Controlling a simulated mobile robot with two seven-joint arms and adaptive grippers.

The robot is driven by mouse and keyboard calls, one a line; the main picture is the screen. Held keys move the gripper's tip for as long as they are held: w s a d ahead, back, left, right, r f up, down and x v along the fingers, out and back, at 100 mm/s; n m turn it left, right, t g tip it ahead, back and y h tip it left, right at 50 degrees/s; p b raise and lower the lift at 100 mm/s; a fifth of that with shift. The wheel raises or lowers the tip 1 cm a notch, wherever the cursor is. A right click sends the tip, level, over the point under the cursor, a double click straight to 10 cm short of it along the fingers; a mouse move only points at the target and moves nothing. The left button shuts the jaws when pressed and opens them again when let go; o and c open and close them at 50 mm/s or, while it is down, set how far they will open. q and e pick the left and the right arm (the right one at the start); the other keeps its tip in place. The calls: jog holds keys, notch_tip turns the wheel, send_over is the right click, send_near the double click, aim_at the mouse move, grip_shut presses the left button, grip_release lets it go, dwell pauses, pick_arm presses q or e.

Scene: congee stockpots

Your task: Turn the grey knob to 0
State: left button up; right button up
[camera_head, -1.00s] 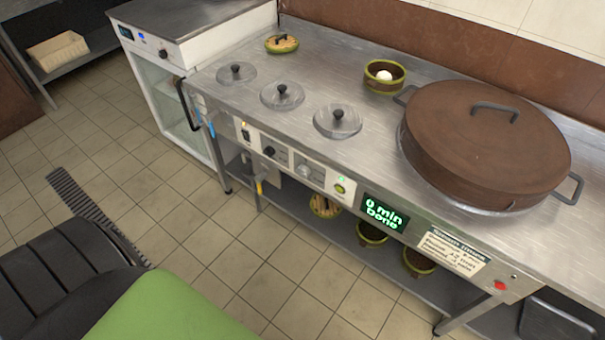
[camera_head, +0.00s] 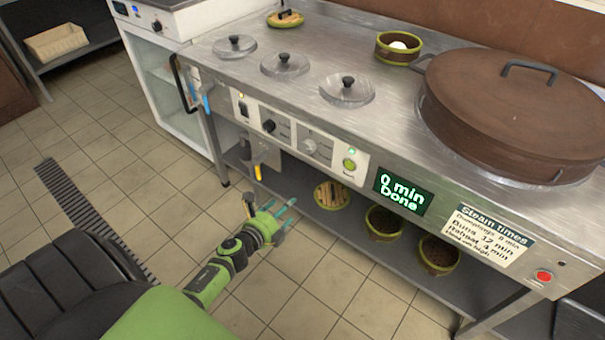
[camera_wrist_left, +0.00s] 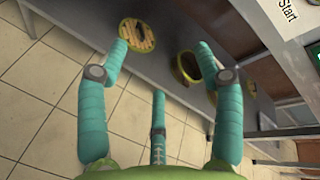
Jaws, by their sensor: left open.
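The grey knob (camera_head: 310,147) is on the front control panel (camera_head: 333,152) of the steel counter, between a black knob (camera_head: 268,126) and a green button (camera_head: 349,164). Its exact setting is too small to read. My left gripper (camera_head: 282,212) is below and to the left of the grey knob, apart from the panel. In the left wrist view my left gripper (camera_wrist_left: 160,62) has its teal fingers spread with nothing between them. The grey knob is not seen in that view. My right gripper is not in view.
A green display (camera_head: 403,192) reads "0 min Done". A yellow-handled valve (camera_head: 258,172) hangs under the panel. The lower shelf (camera_head: 330,236) holds several round baskets. A large brown lid (camera_head: 515,105) and three small grey lids sit on top. The tiled floor in front is clear.

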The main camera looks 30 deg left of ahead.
pick_arm(q)
jog(key=w+a+r+m+t+h+b, duration=0.1)
jog(key=w+a+r+m+t+b, duration=0.15)
jog(key=w+r+m+b, duration=0.4)
jog(key=m+t+h, duration=0.1)
jog(key=m, duration=0.7)
send_near(305, 150)
jog(key=w, duration=0.2)
jog(key=shift+n, duration=0.25)
jog(key=shift+w+d, duration=0.2)
jog(key=shift+w, duration=1.5)
jog(key=shift+w+d, duration=0.2)
jog(key=shift+w, duration=1.5)
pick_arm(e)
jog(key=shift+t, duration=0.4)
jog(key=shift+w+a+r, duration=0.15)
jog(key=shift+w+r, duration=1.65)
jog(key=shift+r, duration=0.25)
pick_arm(q)
jog(key=shift+c, duration=0.4)
jog(key=c, duration=1.1)
